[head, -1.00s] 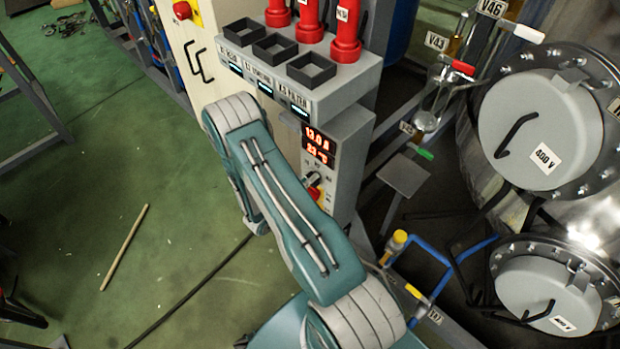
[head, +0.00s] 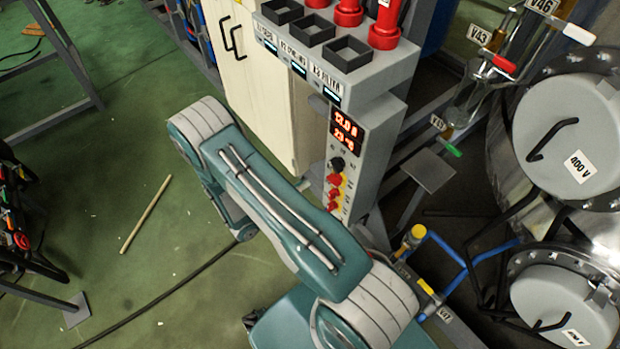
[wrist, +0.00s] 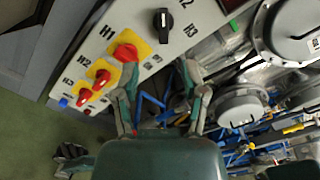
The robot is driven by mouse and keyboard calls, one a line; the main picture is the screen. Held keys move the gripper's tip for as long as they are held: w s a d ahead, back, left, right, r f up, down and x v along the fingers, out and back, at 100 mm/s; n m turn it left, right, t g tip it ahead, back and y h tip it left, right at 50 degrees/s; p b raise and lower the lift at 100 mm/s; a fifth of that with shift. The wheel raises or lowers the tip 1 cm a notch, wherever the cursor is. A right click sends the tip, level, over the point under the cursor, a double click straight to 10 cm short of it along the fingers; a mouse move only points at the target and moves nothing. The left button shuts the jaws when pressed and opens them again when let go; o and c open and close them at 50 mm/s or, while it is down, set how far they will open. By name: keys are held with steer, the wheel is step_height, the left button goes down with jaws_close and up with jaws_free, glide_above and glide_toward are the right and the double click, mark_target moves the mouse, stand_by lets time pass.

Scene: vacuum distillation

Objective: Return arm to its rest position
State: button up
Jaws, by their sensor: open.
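My gripper (wrist: 161,82) shows in the wrist view with its two fingers spread apart and nothing between them. In that view it appears in front of a grey control panel (wrist: 206,23) with red knobs on yellow plates (wrist: 124,52) and a black knob (wrist: 163,24); I cannot tell the exact gap. In the head view my arm (head: 280,215) is folded, rising from the bottom to an elbow at the left, beside the control cabinet (head: 375,125). The gripper itself is hidden there.
A stick (head: 146,213) and a black cable (head: 165,298) lie on the green floor. A rack with coloured cables (head: 20,225) is at the left. Open floor lies between.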

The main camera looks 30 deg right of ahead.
stand_by(0.5)
steer(key=s+a+r+m+g+y, duration=0.1)
steer(key=s+r+m+g+y, duration=0.2)
steer(key=r+m, duration=0.6)
steer(key=s+a+r+m+g+y, duration=0.1)
steer(key=s+r+m+g+y, duration=0.15)
steer(key=r+m+y, duration=0.6)
steer(key=s+a+r+m+t+y, duration=0.3)
steer(key=s+a+r+m+t, duration=0.1)
steer(key=r, duration=0.5)
steer(key=s+a+r+m+t+y, duration=0.3)
steer(key=r+m, duration=0.4)
steer(key=r, duration=0.3)
steer(key=s+a+t, duration=0.1)
steer(key=a+t, duration=0.1)
steer(key=shift+s+a+m, duration=0.15)
steer(key=shift+a+m, duration=0.2)
steer(key=shift+a, duration=0.05)
steer(key=shift+d+t+y, duration=0.1)
steer(key=shift+t+y, duration=0.15)
